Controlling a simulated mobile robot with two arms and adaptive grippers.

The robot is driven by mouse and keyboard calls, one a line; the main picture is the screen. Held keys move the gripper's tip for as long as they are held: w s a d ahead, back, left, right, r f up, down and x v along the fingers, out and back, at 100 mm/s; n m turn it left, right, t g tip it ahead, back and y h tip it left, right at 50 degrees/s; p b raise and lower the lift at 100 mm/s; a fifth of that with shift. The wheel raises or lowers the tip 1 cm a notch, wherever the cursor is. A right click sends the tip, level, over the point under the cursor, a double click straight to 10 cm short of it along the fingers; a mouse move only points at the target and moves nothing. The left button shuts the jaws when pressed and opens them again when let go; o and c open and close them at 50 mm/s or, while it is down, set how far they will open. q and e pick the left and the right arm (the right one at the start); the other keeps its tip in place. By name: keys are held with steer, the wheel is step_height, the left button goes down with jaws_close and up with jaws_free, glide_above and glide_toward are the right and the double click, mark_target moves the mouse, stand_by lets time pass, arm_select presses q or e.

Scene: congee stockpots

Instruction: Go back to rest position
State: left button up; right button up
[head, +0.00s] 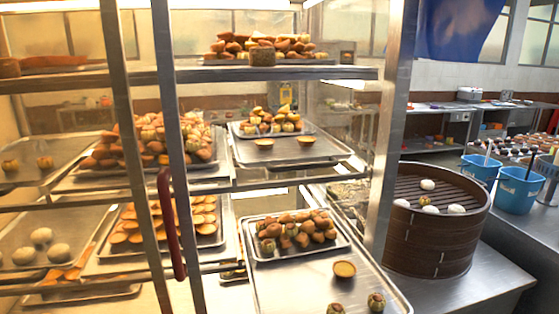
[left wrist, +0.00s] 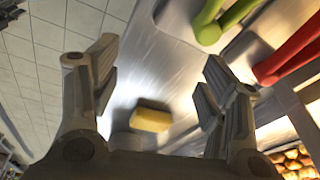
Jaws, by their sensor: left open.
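My left gripper (left wrist: 158,65) shows only in the left wrist view. Its two fingers are spread wide apart and nothing is held between them. A small yellow block (left wrist: 151,119) lies on a shiny metal surface (left wrist: 165,80) and appears between the fingers, not touching either one. Neither gripper shows in the head view, and my right gripper is in no view.
A metal display rack (head: 180,180) with a dark red handle (head: 171,225) holds trays of pastries. A bamboo steamer (head: 432,230) with white buns stands right of it, near blue buckets (head: 518,190). Green (left wrist: 232,15) and red (left wrist: 288,50) curved pieces show in the wrist view.

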arm_select(q)
steer(key=s+a+r+n+t+y, duration=0.1)
steer(key=s+a+n, duration=0.35)
steer(key=s, duration=0.25)
steer(key=s+a+n+t+y, duration=0.1)
steer(key=s+a+n, duration=0.2)
steer(key=s+n, duration=0.35)
step_height(320, 180, down, 26)
steer(key=s+m+g, duration=0.1)
steer(key=s+g, duration=0.1)
steer(key=s, duration=0.1)
steer(key=s+a+f+p, duration=0.1)
steer(key=s+a+f, duration=0.2)
steer(key=s+f, duration=1.1)
steer(key=shift+s+g, duration=0.4)
steer(key=shift+s, duration=0.6)
steer(key=shift+f, duration=0.1)
